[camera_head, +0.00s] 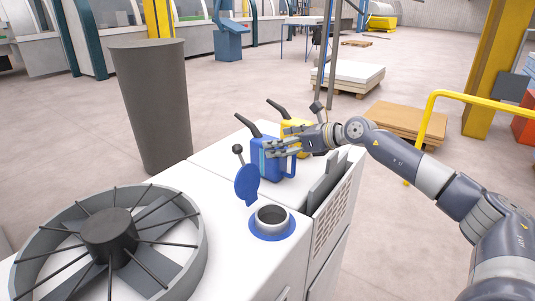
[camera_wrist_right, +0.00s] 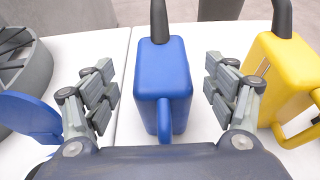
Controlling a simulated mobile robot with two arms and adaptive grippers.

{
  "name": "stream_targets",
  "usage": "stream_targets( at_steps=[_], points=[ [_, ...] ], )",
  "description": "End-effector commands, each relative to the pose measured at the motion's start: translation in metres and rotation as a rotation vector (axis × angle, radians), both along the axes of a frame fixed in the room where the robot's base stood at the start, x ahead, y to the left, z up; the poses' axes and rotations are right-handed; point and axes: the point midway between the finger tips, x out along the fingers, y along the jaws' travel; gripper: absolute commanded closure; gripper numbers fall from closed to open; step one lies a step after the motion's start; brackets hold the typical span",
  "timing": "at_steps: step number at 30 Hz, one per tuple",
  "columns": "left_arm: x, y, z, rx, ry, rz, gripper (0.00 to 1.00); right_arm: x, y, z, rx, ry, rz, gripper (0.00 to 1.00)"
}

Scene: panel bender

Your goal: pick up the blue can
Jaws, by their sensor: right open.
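The blue can (camera_head: 262,158) stands upright on the white machine top, with a dark spout rising from it. In the right wrist view the blue can (camera_wrist_right: 163,82) sits between the spread fingers, its handle toward my palm. My right gripper (camera_head: 270,148) reaches in from the right at the can. It is open, and in the wrist view its fingers (camera_wrist_right: 163,90) are on either side of the can with gaps to it. The left gripper is not in view.
A yellow can (camera_head: 297,138) stands close beside the blue one; it also shows in the wrist view (camera_wrist_right: 290,80). A blue flap (camera_head: 247,184) stands open by a round filler opening (camera_head: 271,220). A spoked grey wheel (camera_head: 110,240) is at the left front.

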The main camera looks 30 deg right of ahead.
Motion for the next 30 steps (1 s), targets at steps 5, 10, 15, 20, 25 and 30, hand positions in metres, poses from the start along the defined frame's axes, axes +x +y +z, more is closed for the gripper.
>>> stream_targets(
  at_steps=[5, 10, 15, 20, 25, 30],
  points=[
    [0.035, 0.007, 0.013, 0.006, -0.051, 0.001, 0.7, 0.011, 0.004, -0.003, 0.002, 0.001, 0.0, 0.22],
    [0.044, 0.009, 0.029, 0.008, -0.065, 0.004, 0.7, 0.031, 0.011, -0.015, 0.003, 0.001, 0.0, 0.22],
    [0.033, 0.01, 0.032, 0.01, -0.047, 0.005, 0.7, 0.043, 0.015, -0.022, 0.0, -0.001, -0.001, 0.22],
    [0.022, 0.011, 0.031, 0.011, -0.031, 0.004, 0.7, 0.045, 0.016, -0.025, -0.002, -0.001, -0.001, 0.22],
    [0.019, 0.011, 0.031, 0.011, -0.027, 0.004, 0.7, 0.045, 0.016, -0.025, -0.002, -0.001, -0.001, 0.33],
    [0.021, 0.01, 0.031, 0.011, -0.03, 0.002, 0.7, 0.045, 0.016, -0.025, -0.002, 0.0, -0.001, 0.72]
  ],
)
